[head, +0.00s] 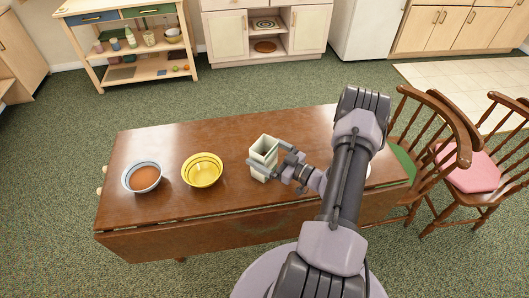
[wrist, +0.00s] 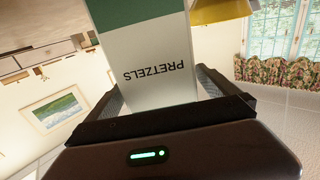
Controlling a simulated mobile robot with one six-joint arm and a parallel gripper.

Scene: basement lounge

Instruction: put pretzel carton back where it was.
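The pretzel carton (head: 262,173) is a tall, pale, open-topped box over the middle of the wooden table (head: 230,222). In the wrist view the carton (wrist: 150,45) has a green band and the word PRETZELS, which reads upside down. My gripper (head: 268,158) reaches it from the right, with a finger along each side. In the wrist view the gripper (wrist: 160,100) has its fingers against both sides of the carton, shut on it. I cannot tell whether its base touches the table.
A yellow bowl (head: 203,171) stands left of the carton, and a blue-rimmed bowl (head: 142,178) with brown contents is farther left. Chairs (head: 475,175) stand at the right. A wooden shelf unit (head: 130,45) and white cabinet (head: 228,38) are at the back. The table's far-left top is clear.

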